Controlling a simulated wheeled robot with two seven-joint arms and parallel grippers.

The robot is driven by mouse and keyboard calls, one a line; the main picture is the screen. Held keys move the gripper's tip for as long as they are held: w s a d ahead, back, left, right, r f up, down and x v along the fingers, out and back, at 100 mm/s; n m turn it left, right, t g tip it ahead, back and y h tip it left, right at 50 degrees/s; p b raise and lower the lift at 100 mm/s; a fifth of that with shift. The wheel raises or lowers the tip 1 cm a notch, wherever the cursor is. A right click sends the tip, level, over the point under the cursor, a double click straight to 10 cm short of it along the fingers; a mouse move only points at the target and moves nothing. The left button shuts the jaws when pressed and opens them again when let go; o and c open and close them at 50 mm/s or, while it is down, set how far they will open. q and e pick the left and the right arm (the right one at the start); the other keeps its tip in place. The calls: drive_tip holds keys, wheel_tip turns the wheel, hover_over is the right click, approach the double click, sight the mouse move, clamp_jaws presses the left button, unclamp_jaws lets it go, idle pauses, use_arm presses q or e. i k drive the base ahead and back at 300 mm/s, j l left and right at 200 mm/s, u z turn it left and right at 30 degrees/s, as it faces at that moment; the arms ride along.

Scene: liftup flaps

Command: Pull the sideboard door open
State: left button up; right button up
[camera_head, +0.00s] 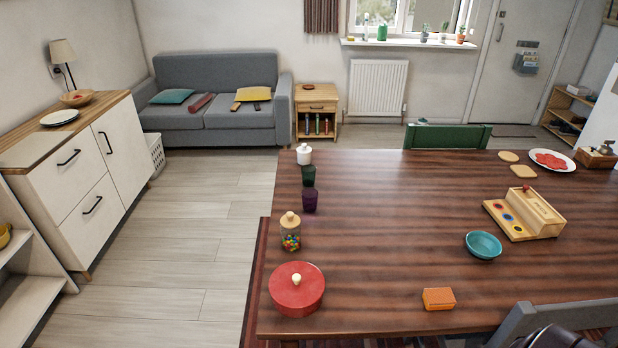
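The sideboard (62,197) stands against the left wall, with white fronts and a wooden top. Its tall door (127,150) is at the far end and looks shut flush. A black bar handle (105,143) is on that door, near its left edge. Nearer to me are two stacked fronts, also shut, each with a black handle: an upper one (69,157) and a lower one (92,206).
A striped dark wood table (390,240) bearing jars, a red pot and toys fills the right. Bare floor (185,235) lies between it and the sideboard. A white basket (156,155) and grey sofa (215,75) are beyond. An open shelf (30,300) stands at near left.

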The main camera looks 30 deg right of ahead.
sight(118, 133)
drive_tip(key=i+j+u, duration=0.1)
drive_tip(key=j, duration=0.25)
drive_tip(key=i+j+u, duration=0.15)
drive_tip(key=i+j, duration=0.45)
drive_tip(key=i, duration=0.2)
drive_tip(key=i+j, duration=0.35)
drive_tip(key=i, duration=0.15)
drive_tip(key=i+l+z, duration=0.1)
drive_tip(key=i+z, duration=0.95)
drive_tip(key=i+l+u, duration=0.15)
drive_tip(key=i, duration=0.4)
drive_tip(key=i+l+u, duration=0.2)
drive_tip(key=i, duration=0.4)
